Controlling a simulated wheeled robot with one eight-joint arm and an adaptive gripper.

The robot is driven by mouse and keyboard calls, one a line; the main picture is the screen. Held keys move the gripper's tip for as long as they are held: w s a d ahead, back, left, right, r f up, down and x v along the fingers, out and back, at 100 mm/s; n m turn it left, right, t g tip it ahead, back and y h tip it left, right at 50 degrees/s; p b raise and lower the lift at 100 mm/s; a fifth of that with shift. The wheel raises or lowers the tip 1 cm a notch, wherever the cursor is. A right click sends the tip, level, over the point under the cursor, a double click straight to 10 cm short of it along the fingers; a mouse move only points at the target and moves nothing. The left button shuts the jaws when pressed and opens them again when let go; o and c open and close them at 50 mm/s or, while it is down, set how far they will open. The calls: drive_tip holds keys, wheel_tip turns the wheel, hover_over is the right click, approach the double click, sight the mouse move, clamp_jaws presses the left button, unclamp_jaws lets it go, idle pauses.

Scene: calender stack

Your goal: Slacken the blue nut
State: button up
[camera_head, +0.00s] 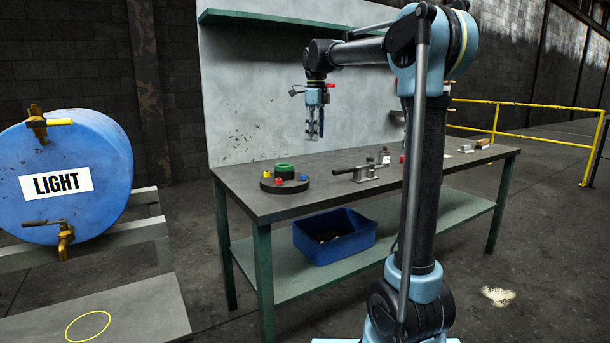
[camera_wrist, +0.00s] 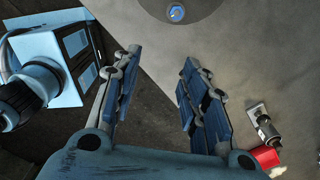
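The blue nut (camera_head: 304,178) sits low on the right side of a round dark plate (camera_head: 271,189) on the bench. In the wrist view a small blue piece that looks like this nut (camera_wrist: 176,12) shows at the top edge, on a grey disc (camera_wrist: 212,14). My gripper (camera_head: 315,137) hangs pointing down above the bench, clearly above the plate and slightly to its right in the head view. In the wrist view its fingers (camera_wrist: 157,62) are spread, with nothing between them.
A green round part (camera_head: 284,171) and red pieces (camera_head: 279,183) share the plate. A metal clamp-like tool (camera_head: 358,173) lies right of it on the bench (camera_head: 330,195). A blue bin (camera_head: 335,246) is on the lower shelf.

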sight(304, 175)
drive_tip(key=w+a+m, duration=0.3)
drive_tip(key=w+a, duration=0.1)
wheel_tip(304, 175, down, 16)
drive_tip(key=shift+s+f, duration=0.15)
drive_tip(key=shift+f, duration=0.05)
idle(0.5)
clamp_jaws()
